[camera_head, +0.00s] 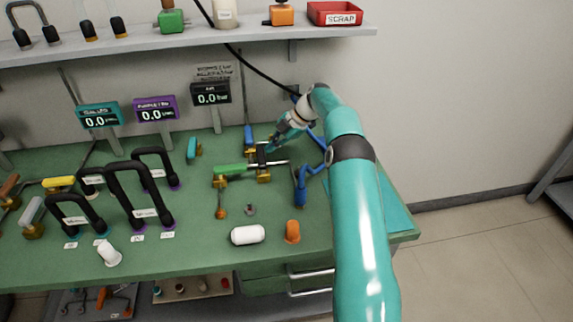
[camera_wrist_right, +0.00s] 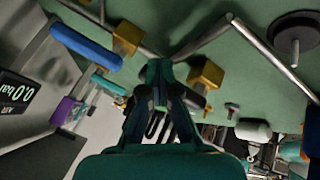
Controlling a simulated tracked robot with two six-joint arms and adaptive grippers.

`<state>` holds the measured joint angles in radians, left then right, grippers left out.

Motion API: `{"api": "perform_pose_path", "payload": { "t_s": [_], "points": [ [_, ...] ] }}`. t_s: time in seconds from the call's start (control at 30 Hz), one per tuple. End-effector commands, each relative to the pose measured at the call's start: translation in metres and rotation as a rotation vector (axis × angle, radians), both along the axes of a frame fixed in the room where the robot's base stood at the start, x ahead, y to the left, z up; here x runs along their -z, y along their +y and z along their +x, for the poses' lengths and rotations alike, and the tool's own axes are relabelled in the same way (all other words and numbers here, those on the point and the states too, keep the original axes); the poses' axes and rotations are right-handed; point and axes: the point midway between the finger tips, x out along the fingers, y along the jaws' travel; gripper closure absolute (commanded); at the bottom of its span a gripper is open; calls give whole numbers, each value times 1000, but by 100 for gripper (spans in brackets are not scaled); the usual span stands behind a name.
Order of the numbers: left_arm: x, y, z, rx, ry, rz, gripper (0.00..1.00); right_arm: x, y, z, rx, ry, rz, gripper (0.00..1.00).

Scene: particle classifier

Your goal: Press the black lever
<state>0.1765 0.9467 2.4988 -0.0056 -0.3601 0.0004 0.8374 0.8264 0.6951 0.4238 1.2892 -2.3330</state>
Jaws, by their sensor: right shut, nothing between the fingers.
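The black lever (camera_head: 261,156) sits on a brass valve on the metal pipe, towards the back right of the green bench in the head view. My right gripper (camera_head: 271,147) is shut and empty, close beside the lever's upper right. I cannot tell whether it touches the lever. In the right wrist view the shut fingers (camera_wrist_right: 160,72) point at the pipework, next to a brass valve block (camera_wrist_right: 207,75). The lever is not clearly visible there, as the fingers cover that area. My left gripper is not in view.
A green-handled valve (camera_head: 230,169) lies just left of the lever and a blue-handled valve (camera_head: 249,138) behind it. A blue fitting (camera_head: 300,190) stands to the right. A white cylinder (camera_head: 247,235) and an orange piece (camera_head: 292,232) lie in front. Black hose loops (camera_head: 130,195) rise at left.

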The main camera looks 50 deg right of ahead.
Motion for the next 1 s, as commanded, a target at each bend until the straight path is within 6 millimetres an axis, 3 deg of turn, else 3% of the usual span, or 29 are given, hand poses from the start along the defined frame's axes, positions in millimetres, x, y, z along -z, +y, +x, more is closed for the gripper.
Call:
{"api": "perform_pose_path", "payload": {
  "t_s": [0.53, 1.0],
  "points": [
    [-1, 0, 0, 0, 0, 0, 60, -4, 6, 6, -13, -4, 7, 100],
    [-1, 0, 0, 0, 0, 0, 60, -53, -19, -29, -7, -2, -1, 100]
  ]
}}
